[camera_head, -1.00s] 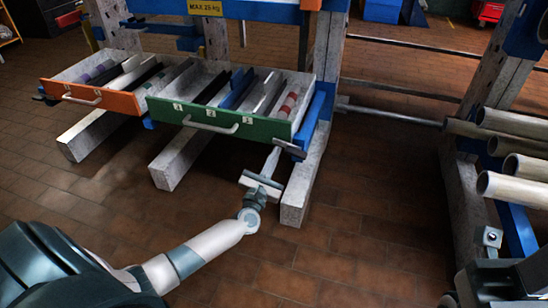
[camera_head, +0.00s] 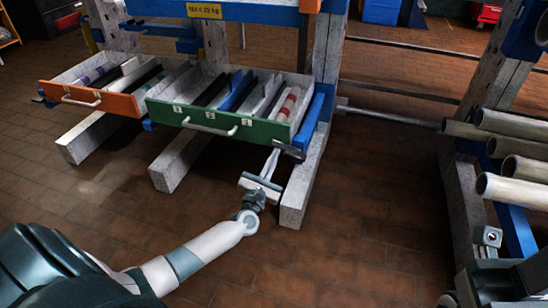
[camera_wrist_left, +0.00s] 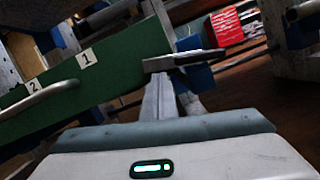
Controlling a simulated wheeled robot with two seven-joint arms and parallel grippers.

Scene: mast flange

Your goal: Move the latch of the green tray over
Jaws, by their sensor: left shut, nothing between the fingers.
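The green tray (camera_head: 215,118) is a drawer with a pale handle and several numbered labels on its front, and it stands out from the rack. Its latch is a dark grey bar (camera_head: 292,153) at the right end of the front, lying aslant. In the left wrist view the latch (camera_wrist_left: 190,59) crosses just beyond my fingers, at the right end of the tray front (camera_wrist_left: 120,70). My left gripper (camera_head: 274,157) is shut and empty, with its fingertips at the left part of the latch. I cannot tell if they touch.
An orange tray (camera_head: 88,98) stands out to the left of the green one. Pale rack beams (camera_head: 300,190) run along the floor below, one close beside my left gripper. Pale pipes (camera_head: 512,188) jut out at the right. The brown tiled floor (camera_head: 370,230) between is clear.

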